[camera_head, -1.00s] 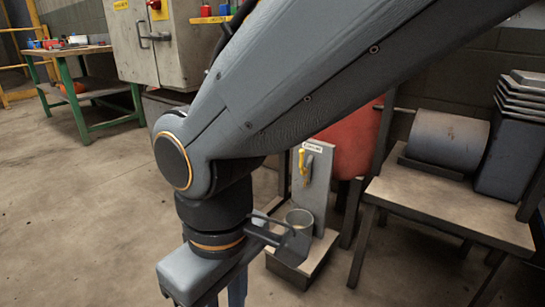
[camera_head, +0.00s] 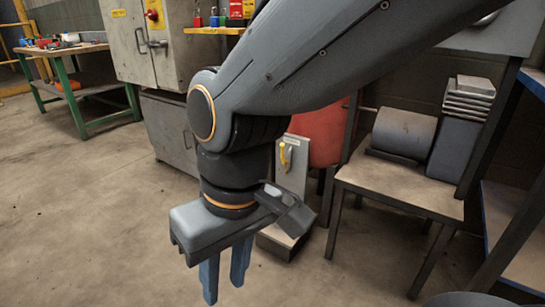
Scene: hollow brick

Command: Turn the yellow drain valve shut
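The yellow drain valve handle (camera_head: 283,155) is on a grey upright panel (camera_head: 292,172) behind my arm, in the middle of the head view. The handle points roughly up and down, with a small white label above it. The panel stands on a low base (camera_head: 277,244), partly hidden by my gripper and wrist. My gripper (camera_head: 225,280) hangs pointing down in front of the panel, to the left of and nearer than the valve. Its two blue fingers are apart with nothing between them.
A red tank (camera_head: 322,135) is behind the panel. A bench (camera_head: 400,190) with a grey cylinder (camera_head: 403,132) and stacked plates stands at right. A grey cabinet (camera_head: 155,50) and a green-legged workbench (camera_head: 85,95) are at left. The floor (camera_head: 90,220) at left is clear.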

